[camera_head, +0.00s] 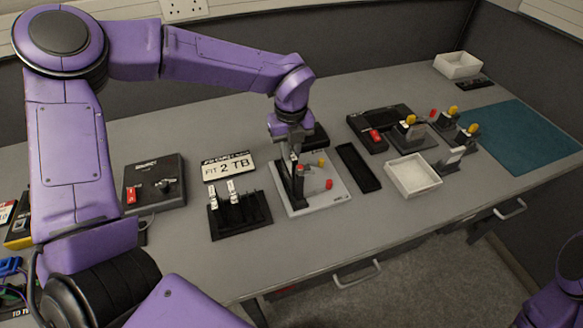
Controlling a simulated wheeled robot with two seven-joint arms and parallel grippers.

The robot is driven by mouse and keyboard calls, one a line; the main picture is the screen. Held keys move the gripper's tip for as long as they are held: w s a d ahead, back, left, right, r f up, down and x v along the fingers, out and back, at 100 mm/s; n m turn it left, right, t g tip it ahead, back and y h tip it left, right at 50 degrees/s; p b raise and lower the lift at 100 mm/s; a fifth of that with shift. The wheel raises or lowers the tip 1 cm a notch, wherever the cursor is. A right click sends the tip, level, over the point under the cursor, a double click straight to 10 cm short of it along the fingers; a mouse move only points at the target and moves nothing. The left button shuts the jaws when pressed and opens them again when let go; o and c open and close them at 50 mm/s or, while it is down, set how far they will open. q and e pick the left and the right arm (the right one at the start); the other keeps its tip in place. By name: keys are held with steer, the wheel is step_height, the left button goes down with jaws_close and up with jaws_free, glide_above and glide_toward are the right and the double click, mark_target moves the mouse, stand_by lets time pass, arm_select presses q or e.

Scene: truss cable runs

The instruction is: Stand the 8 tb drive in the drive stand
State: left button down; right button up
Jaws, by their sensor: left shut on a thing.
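My left gripper (294,152) points down over a light grey plate (322,196) with red and yellow knobs. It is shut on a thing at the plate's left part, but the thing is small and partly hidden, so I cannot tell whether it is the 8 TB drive. A black slotted stand (256,214), which looks like the drive stand, lies left of the plate. Two white-faced pieces (233,192) stand upright in its left part; its right part looks empty. A sign (228,166) behind it reads "FIT 2 TB". No 8 TB label is readable. My right gripper is out of view.
A dark box (155,183) with a red piece stands left of the stand. A black tray (359,168) and a white open bin (413,176) lie right of the plate. Several upright devices with yellow tops stand beyond. The teal mat (530,136) is clear.

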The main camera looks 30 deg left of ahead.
arm_select(q)
steer(key=shift+r+p, duration=2.55)
steer(key=shift+r, duration=0.9)
steer(key=shift+f, duration=0.1)
